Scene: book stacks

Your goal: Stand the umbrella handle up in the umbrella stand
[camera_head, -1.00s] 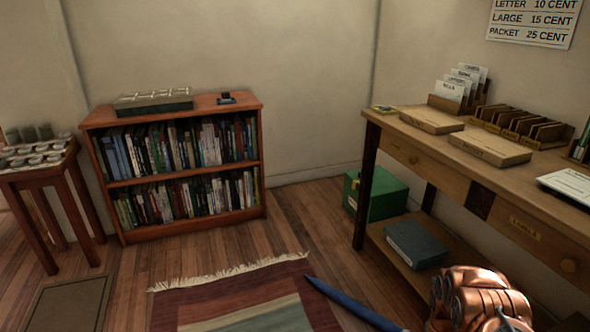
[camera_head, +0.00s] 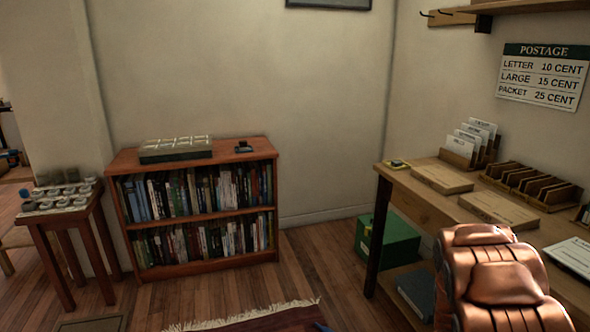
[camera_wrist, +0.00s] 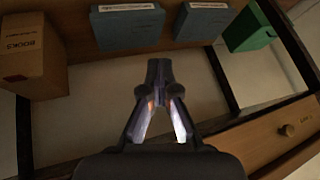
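A blue tapered thing (camera_head: 320,327), perhaps the umbrella, shows only its tip at the bottom edge of the head view, by the rug; the rest is out of frame. No handle can be made out. I see no umbrella stand in either view. My gripper (camera_wrist: 157,66) shows in the wrist view with its fingertips together, and I see nothing between them. It is over or beside the lower shelf of the wooden table. In the head view my copper-coloured arm hides part of the table, and the gripper is out of sight.
The table (camera_head: 402,185) carries trays and card racks at right. A green box (camera_head: 388,240) stands under it; blue-grey boxes (camera_wrist: 128,28) and a brown books box (camera_wrist: 33,55) are on its shelf. A bookcase (camera_head: 195,270) and a small side table (camera_head: 58,223) stand left.

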